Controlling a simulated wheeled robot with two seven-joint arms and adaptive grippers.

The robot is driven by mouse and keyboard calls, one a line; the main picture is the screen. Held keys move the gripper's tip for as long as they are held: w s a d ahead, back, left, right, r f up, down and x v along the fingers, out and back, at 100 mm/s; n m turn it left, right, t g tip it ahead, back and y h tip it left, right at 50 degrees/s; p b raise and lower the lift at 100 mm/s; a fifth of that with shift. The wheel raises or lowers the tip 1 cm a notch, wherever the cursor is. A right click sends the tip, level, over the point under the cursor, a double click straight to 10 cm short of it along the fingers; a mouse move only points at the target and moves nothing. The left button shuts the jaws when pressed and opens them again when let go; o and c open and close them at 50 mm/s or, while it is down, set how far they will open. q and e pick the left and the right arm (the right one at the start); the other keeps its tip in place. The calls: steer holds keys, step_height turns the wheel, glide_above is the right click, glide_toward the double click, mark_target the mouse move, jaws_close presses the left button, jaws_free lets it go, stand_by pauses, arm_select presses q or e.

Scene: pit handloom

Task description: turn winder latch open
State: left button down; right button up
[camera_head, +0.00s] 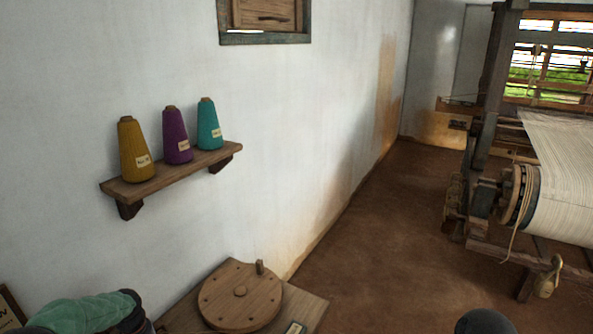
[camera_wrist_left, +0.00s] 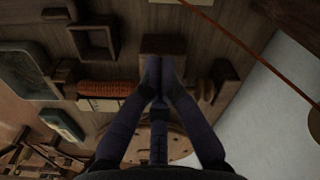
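The winder shows in the head view as a round wooden disc (camera_head: 240,297) with a hub and a short upright peg (camera_head: 260,267), on a low wooden table at the bottom. In the left wrist view, a round wooden disc (camera_wrist_left: 177,146) lies partly behind my fingers. My left gripper (camera_wrist_left: 158,72) has its dark fingertips together at the near edge of a brown wooden block (camera_wrist_left: 163,45); I see nothing held between them. I cannot tell whether this block is the latch or whether the tips touch it.
In the left wrist view, an orange wound bundle (camera_wrist_left: 110,87), a square wooden frame (camera_wrist_left: 94,39) and a cord (camera_wrist_left: 252,53) surround the fingers. In the head view, a shelf (camera_head: 150,187) bears three yarn cones. The loom (camera_head: 530,195) stands right; floor between is clear.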

arm_select(q)
steer(key=shift+s+d+f, duration=0.25)
steer(key=shift+f, duration=0.35)
steer(key=shift+d+p, duration=0.5)
steer(key=shift+w+d+f+p, duration=0.1)
steer(key=shift+w+d+p, duration=0.15)
steer(key=shift+d+p, duration=0.35)
steer(key=shift+w+d, duration=0.1)
steer(key=shift+w, duration=0.1)
steer(key=shift+r, duration=0.25)
steer(key=shift+s+r, duration=0.15)
steer(key=shift+s, duration=0.15)
